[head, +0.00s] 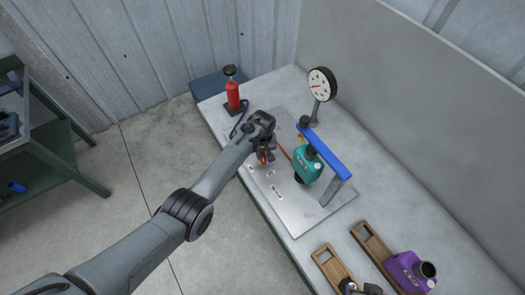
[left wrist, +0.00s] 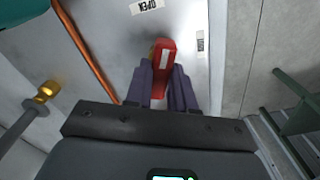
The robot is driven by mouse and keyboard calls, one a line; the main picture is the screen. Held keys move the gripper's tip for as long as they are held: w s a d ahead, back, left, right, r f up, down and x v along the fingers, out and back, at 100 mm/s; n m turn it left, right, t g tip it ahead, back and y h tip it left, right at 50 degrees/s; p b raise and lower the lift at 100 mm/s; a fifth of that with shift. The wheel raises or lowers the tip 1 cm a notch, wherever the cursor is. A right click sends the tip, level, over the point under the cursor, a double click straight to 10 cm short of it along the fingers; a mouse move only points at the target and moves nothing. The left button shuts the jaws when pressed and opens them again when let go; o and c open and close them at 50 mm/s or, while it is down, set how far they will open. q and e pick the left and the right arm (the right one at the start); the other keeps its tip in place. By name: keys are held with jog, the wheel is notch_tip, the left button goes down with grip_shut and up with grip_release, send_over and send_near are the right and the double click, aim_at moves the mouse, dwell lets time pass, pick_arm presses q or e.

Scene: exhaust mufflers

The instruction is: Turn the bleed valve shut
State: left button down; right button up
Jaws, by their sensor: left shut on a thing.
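The bleed valve's red handle (left wrist: 163,50) shows between the fingers of my left gripper (left wrist: 161,82) in the left wrist view. The gripper is shut on the handle, and the fingers cover its lower part. A label reading OPEN (left wrist: 147,5) appears upside down on the metal plate beyond it. A second label (left wrist: 200,42) to the right is too small to read. In the head view my left gripper (head: 264,155) is over the plate (head: 283,205), and only a bit of red shows under it. Dark parts, possibly my right gripper (head: 361,288), show at the bottom edge.
A teal bottle jack (head: 307,163) stands under a blue bar (head: 323,150) right of the gripper. A dial gauge (head: 322,84) stands behind, and a red jack (head: 232,94) at back left. A copper pipe (left wrist: 85,48) runs beside the valve. Wooden blocks (head: 334,268) and a purple jack (head: 410,271) are at front right.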

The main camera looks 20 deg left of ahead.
pick_arm(q)
jog(key=m, duration=0.3)
jog(key=shift+r+p, duration=0.15)
jog(key=shift+p, duration=0.25)
jog(key=m, duration=0.3)
jog(key=shift+m+p, duration=0.3)
jog(key=m, duration=0.3)
jog(key=shift+m, duration=1.7)
jog(key=c, duration=1)
grip_release()
jog(key=shift+o, duration=0.2)
